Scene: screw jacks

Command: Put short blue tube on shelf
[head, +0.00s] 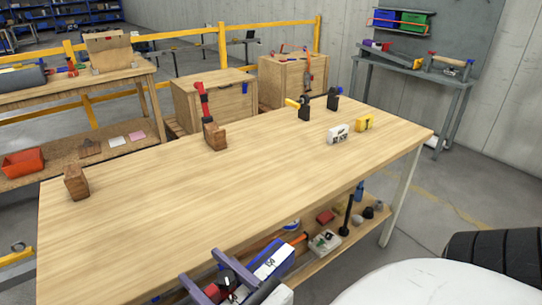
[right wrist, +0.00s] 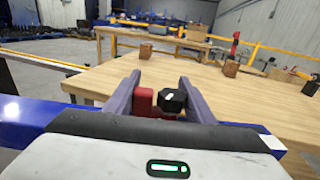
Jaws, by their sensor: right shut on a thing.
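My right gripper (head: 199,265) is over the front edge of the wooden table, low in the head view. In the right wrist view its two purple fingers (right wrist: 160,78) stand either side of a small thing with a red part (right wrist: 143,101) and a black knob (right wrist: 171,102). The gripper is shut on this red and black thing, which also shows in the head view (head: 212,291). I cannot make out a short blue tube in it. My left gripper is not in view.
The wooden table (head: 250,190) is mostly clear. A wooden block (head: 76,182), a red-topped jack (head: 206,118), black-and-yellow clamps (head: 304,107), a white box (head: 338,134) and a yellow box (head: 365,122) stand on it. The lower shelf holds several small items.

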